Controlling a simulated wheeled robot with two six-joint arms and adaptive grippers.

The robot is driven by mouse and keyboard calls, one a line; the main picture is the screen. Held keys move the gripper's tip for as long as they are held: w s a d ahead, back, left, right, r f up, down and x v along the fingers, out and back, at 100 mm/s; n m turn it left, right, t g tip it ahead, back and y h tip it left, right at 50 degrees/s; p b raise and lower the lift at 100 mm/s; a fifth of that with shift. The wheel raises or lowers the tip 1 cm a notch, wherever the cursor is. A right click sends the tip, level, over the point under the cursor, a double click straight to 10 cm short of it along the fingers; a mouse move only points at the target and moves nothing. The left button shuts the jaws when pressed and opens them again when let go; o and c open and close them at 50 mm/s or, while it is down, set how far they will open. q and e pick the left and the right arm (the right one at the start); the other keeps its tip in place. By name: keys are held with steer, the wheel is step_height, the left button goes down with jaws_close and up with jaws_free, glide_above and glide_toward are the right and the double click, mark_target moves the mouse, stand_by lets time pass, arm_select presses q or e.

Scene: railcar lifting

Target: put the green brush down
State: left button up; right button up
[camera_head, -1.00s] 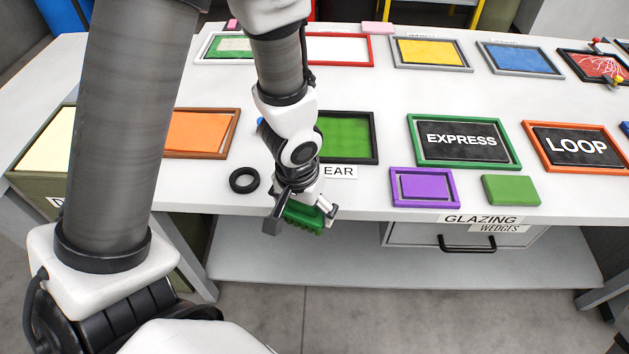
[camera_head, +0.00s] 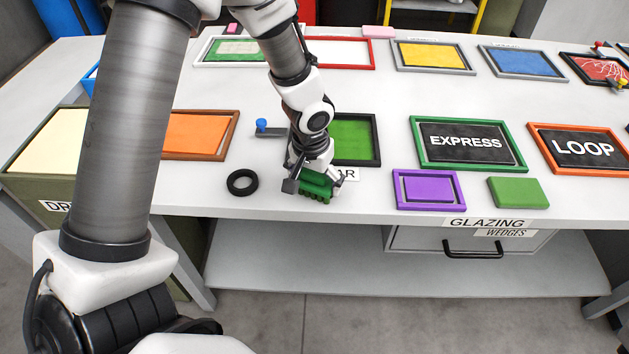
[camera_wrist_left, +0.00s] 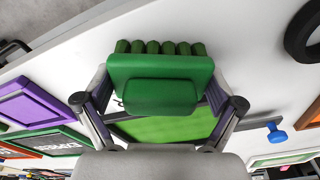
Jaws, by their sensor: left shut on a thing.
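The green brush (camera_head: 316,185) is held in my left gripper (camera_head: 318,182) near the front edge of the white table, just in front of the black-framed green tray. In the left wrist view the brush (camera_wrist_left: 160,80) sits between the two fingers, with its row of thick green bristles pointing away from the palm. My left gripper (camera_wrist_left: 160,105) is shut on it there. Whether the bristles touch the tabletop cannot be told. A label ending in "AR" (camera_head: 349,174) is partly hidden behind the gripper. My right gripper is not in view.
A black ring (camera_head: 242,182) lies left of the brush. The black-framed green tray (camera_head: 355,138) is behind it. A purple frame (camera_head: 428,189) and a green block (camera_head: 518,192) lie to the right. A blue-knobbed tool (camera_head: 262,125) lies behind. Bare tabletop (camera_head: 375,200) shows near the front edge.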

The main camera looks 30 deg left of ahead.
mark_target(312, 175)
arm_select(q)
steer(key=o, duration=1)
steer(key=shift+f, duration=0.1)
steer(key=shift+r+p, duration=0.3)
steer(key=shift+p, duration=0.05)
steer(key=r, duration=0.4)
steer(key=s+r+p, duration=0.1)
steer(key=r, duration=0.6)
steer(key=shift+s+d+r+p, duration=0.15)
steer(key=shift+s+r+p, duration=0.05)
steer(key=shift+r+p, duration=0.15)
